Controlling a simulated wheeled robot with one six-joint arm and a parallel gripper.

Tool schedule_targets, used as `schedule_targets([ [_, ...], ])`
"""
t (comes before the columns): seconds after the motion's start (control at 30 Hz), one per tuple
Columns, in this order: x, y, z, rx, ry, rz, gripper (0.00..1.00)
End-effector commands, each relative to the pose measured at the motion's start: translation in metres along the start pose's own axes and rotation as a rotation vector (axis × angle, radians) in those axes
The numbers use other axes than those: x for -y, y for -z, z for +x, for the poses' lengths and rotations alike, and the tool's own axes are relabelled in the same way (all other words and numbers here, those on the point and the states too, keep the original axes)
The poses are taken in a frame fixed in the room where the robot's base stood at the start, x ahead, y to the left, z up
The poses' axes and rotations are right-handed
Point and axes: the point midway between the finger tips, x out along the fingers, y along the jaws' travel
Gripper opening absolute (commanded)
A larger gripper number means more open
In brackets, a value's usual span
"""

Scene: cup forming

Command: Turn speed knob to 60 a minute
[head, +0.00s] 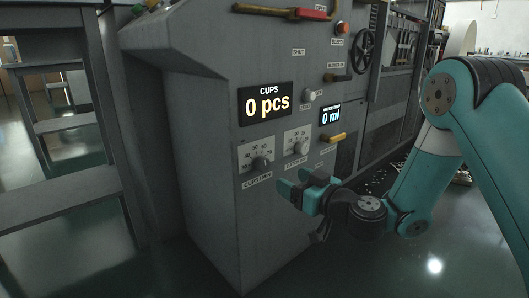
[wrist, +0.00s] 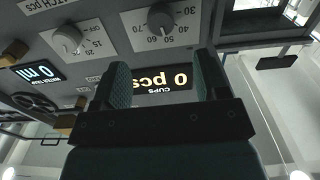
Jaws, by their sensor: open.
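The speed knob (head: 261,163) is a dark round knob on a white dial plate marked CUPS/MIN, low on the grey machine panel. In the wrist view, which is upside down, the speed knob (wrist: 160,19) shows near the top, beyond my fingers, with 30 to 70 printed around it. I cannot clearly tell which number its pointer faces. My gripper (head: 297,183) is open and empty, below and to the right of the knob, apart from it. Its two teal fingers (wrist: 162,72) stand spread in the wrist view.
A second knob (head: 300,148) sits right of the speed knob; it also shows in the wrist view (wrist: 67,39). A display (head: 266,104) above reads 0 pcs, and a smaller one (head: 330,115) reads 0 ml. A yellow-orange handle (head: 333,138) juts out at right.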

Motion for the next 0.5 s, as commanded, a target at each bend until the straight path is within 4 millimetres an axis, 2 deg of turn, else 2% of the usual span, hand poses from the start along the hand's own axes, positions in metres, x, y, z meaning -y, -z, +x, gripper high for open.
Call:
schedule_targets([
  [0.03,0.0,0.008,0.006,0.001,0.001,0.001,0.68],
  [0.5,0.001,0.007,0.049,0.002,0.001,0.001,0.68],
])
